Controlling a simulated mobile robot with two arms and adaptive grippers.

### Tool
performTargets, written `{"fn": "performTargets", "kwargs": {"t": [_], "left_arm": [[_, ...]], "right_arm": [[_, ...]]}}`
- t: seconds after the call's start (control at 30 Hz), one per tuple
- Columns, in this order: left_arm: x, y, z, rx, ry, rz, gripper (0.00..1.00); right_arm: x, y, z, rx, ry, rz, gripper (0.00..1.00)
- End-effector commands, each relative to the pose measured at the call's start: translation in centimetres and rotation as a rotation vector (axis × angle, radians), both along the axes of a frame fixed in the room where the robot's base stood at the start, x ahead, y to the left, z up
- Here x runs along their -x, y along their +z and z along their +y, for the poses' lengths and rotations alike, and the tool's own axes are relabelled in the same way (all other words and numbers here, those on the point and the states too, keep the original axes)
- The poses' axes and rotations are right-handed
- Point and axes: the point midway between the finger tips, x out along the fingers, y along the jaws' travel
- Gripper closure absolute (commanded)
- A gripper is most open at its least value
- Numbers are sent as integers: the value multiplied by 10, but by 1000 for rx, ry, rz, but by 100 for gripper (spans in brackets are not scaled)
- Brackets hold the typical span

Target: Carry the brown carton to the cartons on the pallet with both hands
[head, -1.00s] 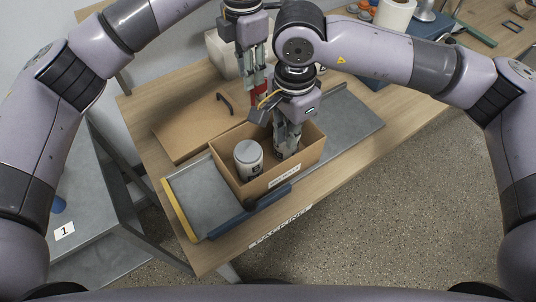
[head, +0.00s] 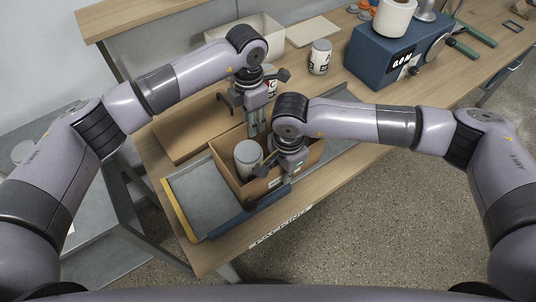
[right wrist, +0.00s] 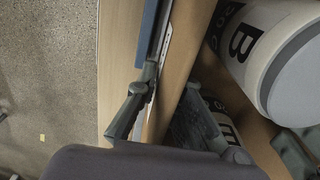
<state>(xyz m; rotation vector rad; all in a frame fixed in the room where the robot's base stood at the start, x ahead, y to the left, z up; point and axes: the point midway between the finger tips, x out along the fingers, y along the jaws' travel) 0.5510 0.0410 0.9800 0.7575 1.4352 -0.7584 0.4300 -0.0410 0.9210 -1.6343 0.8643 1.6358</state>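My right gripper (head: 280,178) is at the near wall. In the right wrist view, one finger is outside the near wall (right wrist: 188,60) and one inside, apart. No pallet or other carton is recognisable.
A grey plate (head: 203,195) with a yellow edge lies left of the carton, and a blue bar (head: 232,224) lies along its front. A flat brown board (head: 180,138) is behind. Jar A (head: 320,57), a white bin (head: 280,35) and a blue machine (head: 375,55) stand farther back.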

Motion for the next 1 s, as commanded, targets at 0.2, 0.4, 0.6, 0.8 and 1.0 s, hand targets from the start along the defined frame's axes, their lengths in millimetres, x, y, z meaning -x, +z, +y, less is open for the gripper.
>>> {"fn": "performTargets", "kwargs": {"t": [0.2,0.4,0.6,0.8,1.0], "left_arm": [[0,-4,0,-1,0,-1,73],[0,-4,0,0,0,0,77],[0,-4,0,0,0,0,90],[0,-3,0,0,0,0,100],[0,-3,0,-1,0,-1,100]], "right_arm": [[0,-4,0,-1,0,-1,92],[0,-4,0,0,0,0,95],[0,-4,0,0,0,0,100],[0,-3,0,-1,0,-1,100],[0,-3,0,-1,0,-1,100]]}}
